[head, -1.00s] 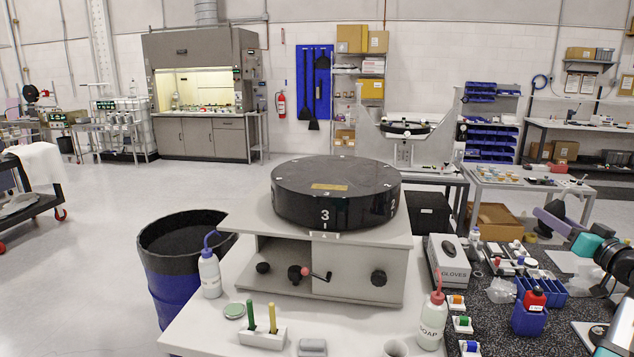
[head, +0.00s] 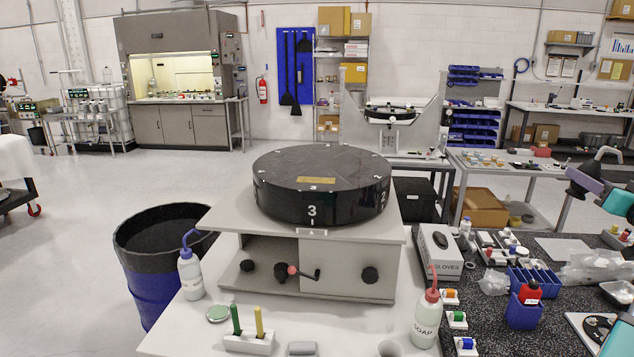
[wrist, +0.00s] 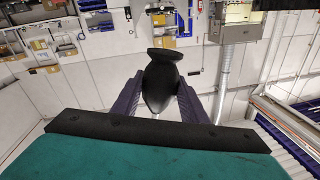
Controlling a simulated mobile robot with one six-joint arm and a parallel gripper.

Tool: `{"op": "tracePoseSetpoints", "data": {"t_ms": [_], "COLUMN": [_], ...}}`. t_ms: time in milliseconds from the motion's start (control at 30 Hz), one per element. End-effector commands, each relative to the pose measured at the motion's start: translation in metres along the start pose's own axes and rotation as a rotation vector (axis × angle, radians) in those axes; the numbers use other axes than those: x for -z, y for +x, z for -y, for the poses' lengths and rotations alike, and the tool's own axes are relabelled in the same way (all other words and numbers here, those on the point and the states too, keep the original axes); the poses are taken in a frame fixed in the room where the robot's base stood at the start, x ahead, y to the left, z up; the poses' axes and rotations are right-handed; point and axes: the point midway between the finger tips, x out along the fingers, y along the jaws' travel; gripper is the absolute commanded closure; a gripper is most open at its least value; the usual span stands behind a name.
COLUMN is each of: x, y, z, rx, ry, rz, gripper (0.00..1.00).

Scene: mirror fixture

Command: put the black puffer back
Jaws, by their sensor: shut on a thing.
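The black puffer (wrist: 161,93) is in the wrist view, a dark rounded bulb with a flared end toward the top of the picture. My gripper (wrist: 160,80) is shut on it, with one dark purple finger on each side. The puffer is held up in the air, and no surface touches it there. In the head view only purple and teal parts of my arm show at the right edge. My gripper and the puffer are out of that view. I cannot tell which spot on the bench is the puffer's own place.
A black round drum (head: 322,185) stands on a grey cabinet in the middle. A soap bottle (head: 427,318) stands at the front.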

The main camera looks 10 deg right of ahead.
Motion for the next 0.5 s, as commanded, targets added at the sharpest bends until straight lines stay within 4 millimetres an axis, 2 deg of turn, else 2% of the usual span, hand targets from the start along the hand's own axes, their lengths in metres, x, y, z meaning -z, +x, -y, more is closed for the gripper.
{"op": "tracePoseSetpoints", "data": {"t_ms": [133, 333, 500], "x": [-0.001, -0.017, -0.02], "y": [0.001, 0.0, 0.0], "z": [0.001, -0.003, -0.003], "rx": [0.002, 0.002, 0.002], "ry": [0.0, 0.0, 0.0], "rz": [0.0, 0.0, 0.0], "gripper": [0.69, 0.69, 0.69]}}
